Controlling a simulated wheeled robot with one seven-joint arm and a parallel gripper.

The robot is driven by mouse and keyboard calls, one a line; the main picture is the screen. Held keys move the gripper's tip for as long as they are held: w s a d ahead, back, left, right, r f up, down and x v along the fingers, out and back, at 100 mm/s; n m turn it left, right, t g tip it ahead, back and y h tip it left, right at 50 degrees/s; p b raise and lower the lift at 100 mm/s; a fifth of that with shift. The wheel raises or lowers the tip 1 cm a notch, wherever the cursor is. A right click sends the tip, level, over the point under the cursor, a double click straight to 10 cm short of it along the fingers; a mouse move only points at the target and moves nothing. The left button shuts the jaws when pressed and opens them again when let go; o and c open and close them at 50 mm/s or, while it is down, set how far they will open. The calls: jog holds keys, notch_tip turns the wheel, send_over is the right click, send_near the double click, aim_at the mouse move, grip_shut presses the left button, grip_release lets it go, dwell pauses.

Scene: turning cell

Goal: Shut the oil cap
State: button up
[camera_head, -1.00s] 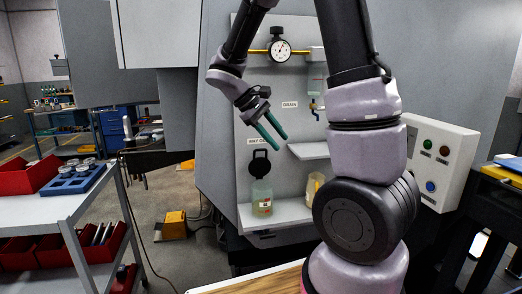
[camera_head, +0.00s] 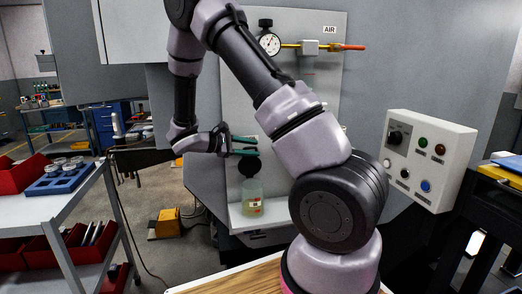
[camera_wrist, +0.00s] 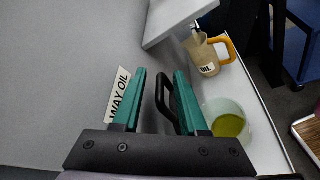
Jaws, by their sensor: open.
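The oil cap (camera_head: 250,167) is a black round lid standing up, open, behind the mouth of the translucent oil reservoir (camera_head: 252,190). My gripper (camera_head: 256,146) is open, its teal fingers pointing right just above the cap and partly covering it. In the wrist view a black loop (camera_wrist: 163,97), which looks like part of the cap, shows between the two fingers (camera_wrist: 159,75); I cannot tell whether they touch it. The reservoir, with yellow-green oil inside, shows at lower right (camera_wrist: 240,108). A WAY OIL label (camera_wrist: 119,95) is beside the left finger.
An oil jug (camera_wrist: 204,62) with an orange handle stands on the white lower ledge (camera_wrist: 262,125). A small shelf (camera_wrist: 178,16) juts out above. A gauge (camera_head: 269,43) and air valve (camera_head: 309,47) are higher on the panel. A control box (camera_head: 428,160) is at right.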

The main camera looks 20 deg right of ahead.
jog(key=shift+x, duration=2.15)
grip_shut()
